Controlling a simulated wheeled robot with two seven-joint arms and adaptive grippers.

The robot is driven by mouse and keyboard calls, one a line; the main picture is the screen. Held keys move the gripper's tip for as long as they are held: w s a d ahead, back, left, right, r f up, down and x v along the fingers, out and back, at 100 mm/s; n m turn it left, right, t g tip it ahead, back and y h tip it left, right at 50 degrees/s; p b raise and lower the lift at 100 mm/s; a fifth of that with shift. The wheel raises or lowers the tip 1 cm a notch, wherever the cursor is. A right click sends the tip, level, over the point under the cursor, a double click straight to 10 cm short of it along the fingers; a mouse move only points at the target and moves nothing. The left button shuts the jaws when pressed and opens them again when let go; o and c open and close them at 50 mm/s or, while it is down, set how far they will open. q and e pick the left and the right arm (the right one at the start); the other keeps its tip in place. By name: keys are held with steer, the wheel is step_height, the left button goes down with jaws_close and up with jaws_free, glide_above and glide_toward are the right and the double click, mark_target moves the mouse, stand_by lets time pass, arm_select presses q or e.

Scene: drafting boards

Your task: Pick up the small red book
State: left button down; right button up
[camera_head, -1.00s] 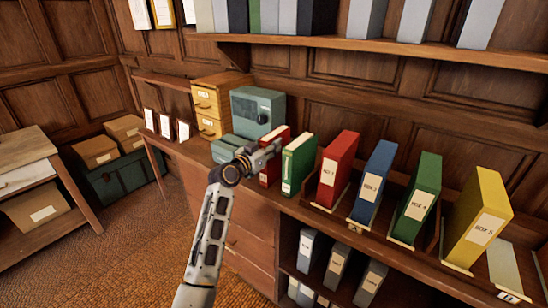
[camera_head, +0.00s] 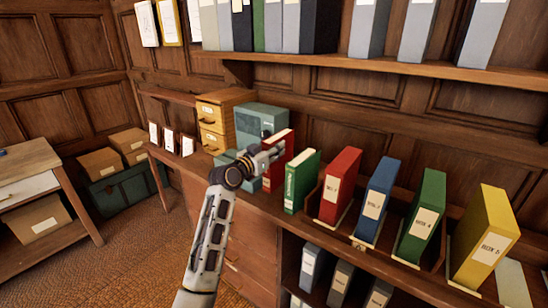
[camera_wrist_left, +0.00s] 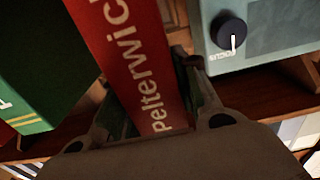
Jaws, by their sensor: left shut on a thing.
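The small red book (camera_head: 278,173) is upright, left of a green book (camera_head: 302,182). My left gripper (camera_head: 275,154) is shut on it, coming from the front left. The book appears slightly raised from the shelf top; its lower edge is partly hidden by the gripper. In the left wrist view the red spine (camera_wrist_left: 115,45), lettered "Pelterwick", stands between the fingers of the left gripper (camera_wrist_left: 155,100). My right gripper is not in view.
A grey-green device (camera_head: 258,118) with a knob stands behind the book, beside a wooden drawer unit (camera_head: 213,127). Large red (camera_head: 340,185), blue (camera_head: 377,200), green (camera_head: 421,216) and yellow (camera_head: 484,240) binders stand to the right. An upper shelf (camera_head: 345,62) holds more binders.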

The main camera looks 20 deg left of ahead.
mark_target(274, 138)
arm_select(q)
steer(key=shift+r, duration=2.65)
